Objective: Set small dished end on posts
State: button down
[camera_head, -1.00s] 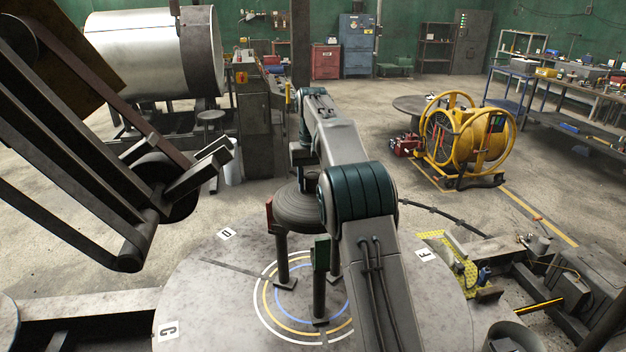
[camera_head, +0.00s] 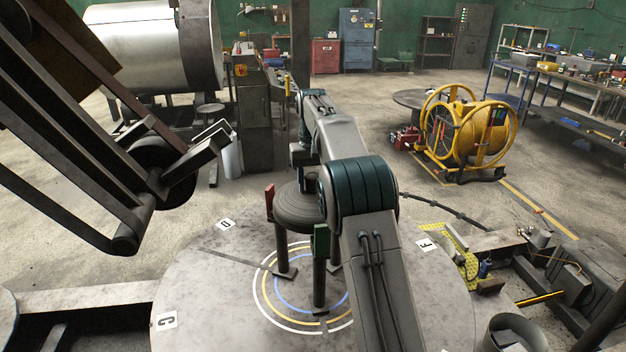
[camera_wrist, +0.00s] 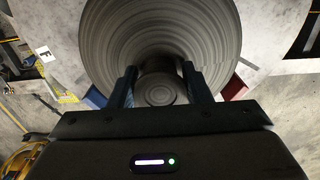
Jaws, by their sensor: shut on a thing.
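The small dished end (camera_head: 297,208) is a grey, ring-marked round dish above the middle of the round table, partly hidden by my arm. It shows from above in the wrist view (camera_wrist: 110,35). My gripper (camera_wrist: 157,87) is shut on its central round boss (camera_wrist: 160,90). A post with a red head (camera_head: 270,202) stands at the dish's left edge, and one with a green head (camera_head: 321,240) stands in front. A third post (camera_head: 334,250) is mostly hidden behind my arm. I cannot tell whether the dish touches the posts. A blue block (camera_wrist: 95,97) and a red block (camera_wrist: 234,88) show beside the dish in the wrist view.
The round table (camera_head: 210,290) has painted rings and letter plates; its surface around the posts is clear. A dark jointed machine arm (camera_head: 150,190) hangs at the left. A yellow reel (camera_head: 470,135) stands at the back right. A bucket (camera_head: 515,335) is at the lower right.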

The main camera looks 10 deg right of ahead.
jog(key=shift+f+b, duration=0.55)
jog(key=shift+f, duration=0.35)
jog(key=shift+f, duration=0.15)
jog(key=c, duration=0.7)
grip_release()
jog(key=shift+s, duration=0.1)
jog(key=shift+f, duration=0.1)
notch_tip(320, 180, up, 5)
jog(key=p, duration=0.5)
jog(key=shift+r, duration=2)
